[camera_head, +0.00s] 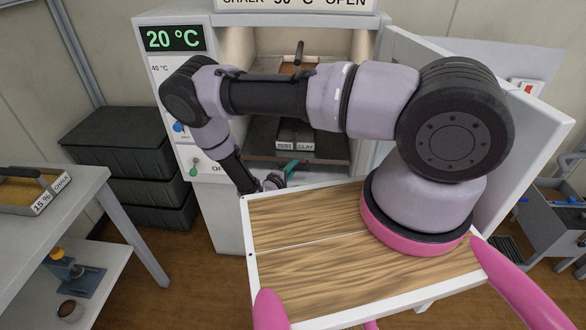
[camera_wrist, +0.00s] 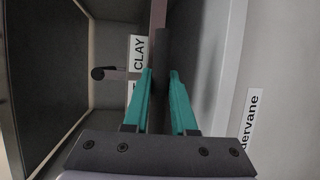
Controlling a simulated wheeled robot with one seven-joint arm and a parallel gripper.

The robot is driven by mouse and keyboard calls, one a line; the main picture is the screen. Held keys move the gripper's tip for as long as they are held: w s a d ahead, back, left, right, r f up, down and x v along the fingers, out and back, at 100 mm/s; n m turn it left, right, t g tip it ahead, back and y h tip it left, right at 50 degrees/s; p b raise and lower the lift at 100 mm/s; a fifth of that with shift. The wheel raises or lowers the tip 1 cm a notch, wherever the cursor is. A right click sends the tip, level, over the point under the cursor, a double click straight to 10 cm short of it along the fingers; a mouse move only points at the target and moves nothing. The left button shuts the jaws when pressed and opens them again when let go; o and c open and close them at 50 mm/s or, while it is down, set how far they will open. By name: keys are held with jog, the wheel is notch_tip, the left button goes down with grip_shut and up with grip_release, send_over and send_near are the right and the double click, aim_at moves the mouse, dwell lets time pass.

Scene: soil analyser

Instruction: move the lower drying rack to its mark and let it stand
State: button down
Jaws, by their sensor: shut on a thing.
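The lower drying rack (camera_head: 264,136) is a dark plate low in the open drying cabinet, with a tray (camera_head: 295,146) labelled TEST and CLAY on it. My gripper (camera_head: 289,169) is at the cabinet mouth, shut on the rack's front edge. In the wrist view its teal fingers (camera_wrist: 162,88) have a narrow gap between them, beside the CLAY label (camera_wrist: 138,53). I cannot make out the mark.
The cabinet (camera_head: 228,185) reads 20 °C, and its door (camera_head: 515,150) stands open at right. An upper tray (camera_head: 298,68) sits above. A wood-topped surface (camera_head: 300,265) is close in front. A side table (camera_head: 75,200) stands left, dark crates (camera_head: 115,140) behind it, and a grey cart (camera_head: 550,225) right.

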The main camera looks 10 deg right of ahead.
jog(key=shift+w+d, duration=0.2)
jog(key=shift+w, duration=0.55)
jog(key=shift+w+d, duration=0.25)
jog(key=shift+w, duration=0.45)
jog(key=shift+w+d, duration=0.2)
jog(key=shift+w, duration=0.55)
jog(key=c, duration=0.7)
grip_release()
jog(key=shift+c, duration=0.2)
jog(key=v, duration=1)
jog(key=shift+s+a, duration=0.25)
jog(key=shift+s, duration=0.05)
jog(key=shift+r, duration=0.15)
